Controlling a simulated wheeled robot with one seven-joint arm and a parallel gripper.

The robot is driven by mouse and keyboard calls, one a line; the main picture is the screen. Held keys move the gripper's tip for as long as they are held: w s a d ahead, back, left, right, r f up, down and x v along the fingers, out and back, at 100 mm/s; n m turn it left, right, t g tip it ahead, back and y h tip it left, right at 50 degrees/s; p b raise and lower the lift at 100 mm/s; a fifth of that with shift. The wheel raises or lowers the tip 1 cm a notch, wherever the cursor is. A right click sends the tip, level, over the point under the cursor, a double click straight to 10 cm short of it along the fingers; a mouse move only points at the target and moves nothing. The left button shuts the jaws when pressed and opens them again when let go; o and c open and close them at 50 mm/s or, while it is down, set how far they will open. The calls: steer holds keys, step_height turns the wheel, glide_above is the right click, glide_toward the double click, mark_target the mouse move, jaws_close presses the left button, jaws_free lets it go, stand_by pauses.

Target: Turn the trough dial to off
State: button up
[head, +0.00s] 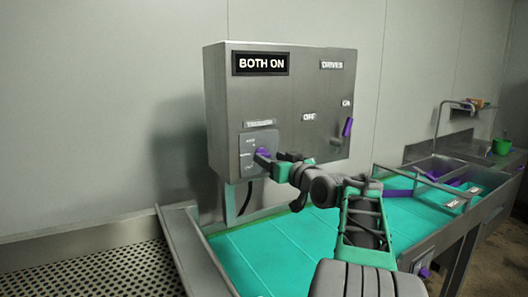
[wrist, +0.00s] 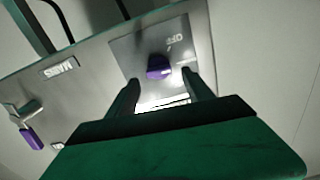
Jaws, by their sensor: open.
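The trough dial is a purple knob (head: 262,153) on a small light plate at the lower left of the grey control box (head: 285,90). In the wrist view the knob (wrist: 159,66) shows on its plate, with an OFF mark near it; the picture is turned over. My gripper (head: 269,160) is at the dial in the head view. In the wrist view its fingers (wrist: 163,92) are open, one to each side of the knob's line, with the knob showing just beyond the tips. I cannot tell whether they touch it. The knob's exact setting is unclear.
A display (head: 261,63) on the box reads BOTH ON. A purple-handled lever (head: 347,127) sits on the box's right, by an ON label. A teal-lined trough (head: 250,262) lies below, a perforated metal surface (head: 90,270) at left, sinks (head: 440,166) at right.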

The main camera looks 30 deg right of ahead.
steer(key=shift+w+d+p, duration=0.15)
steer(key=shift+w+p, duration=0.15)
steer(key=shift+w, duration=0.95)
